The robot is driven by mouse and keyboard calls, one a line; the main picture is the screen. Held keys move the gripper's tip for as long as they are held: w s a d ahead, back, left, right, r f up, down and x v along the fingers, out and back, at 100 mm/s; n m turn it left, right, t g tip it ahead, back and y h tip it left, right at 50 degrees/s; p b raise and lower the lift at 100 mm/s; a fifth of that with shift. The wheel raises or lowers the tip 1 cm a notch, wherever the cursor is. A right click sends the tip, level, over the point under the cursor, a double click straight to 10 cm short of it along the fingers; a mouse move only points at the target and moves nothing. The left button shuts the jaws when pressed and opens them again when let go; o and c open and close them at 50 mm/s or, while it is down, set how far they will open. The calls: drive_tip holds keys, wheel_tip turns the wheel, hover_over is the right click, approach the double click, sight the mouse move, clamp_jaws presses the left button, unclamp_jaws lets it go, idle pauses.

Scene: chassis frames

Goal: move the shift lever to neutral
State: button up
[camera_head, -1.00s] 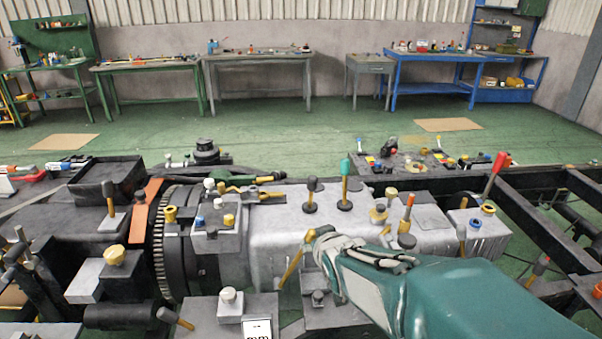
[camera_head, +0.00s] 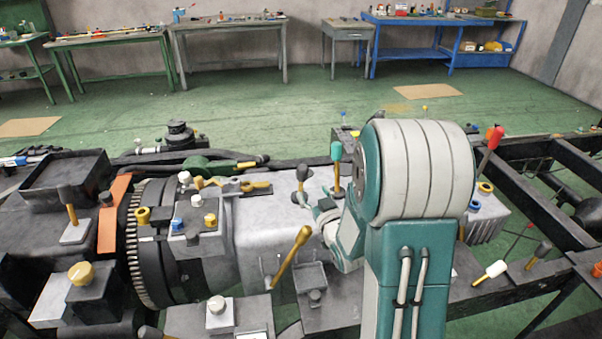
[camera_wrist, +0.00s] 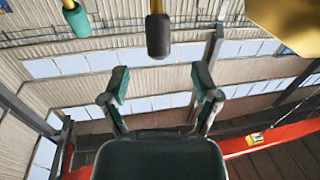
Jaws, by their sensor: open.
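A lever with a dark knob (camera_head: 301,174) and a lever with a teal knob (camera_head: 336,153) stand on the grey gearbox housing (camera_head: 262,238). I cannot tell which lever the task means. The wrist view shows the dark knob (camera_wrist: 158,36) upside down, just beyond the gap between my fingers, and the teal knob (camera_wrist: 77,20) off to the left. My gripper (camera_wrist: 161,80) is open and empty, with its two fingers apart and not around either knob. In the head view, my arm covers part of the housing and most of my gripper.
A yellow lever (camera_head: 291,256) leans in front of the housing, left of my arm. A red-knobbed lever (camera_head: 490,150) stands to the right by the black chassis frame (camera_head: 540,215).

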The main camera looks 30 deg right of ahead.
sight(305, 178)
drive_tip(key=w, duration=0.5)
drive_tip(key=w+d, duration=0.1)
drive_tip(key=w, duration=0.2)
drive_tip(key=shift+w, duration=0.25)
clamp_jaws()
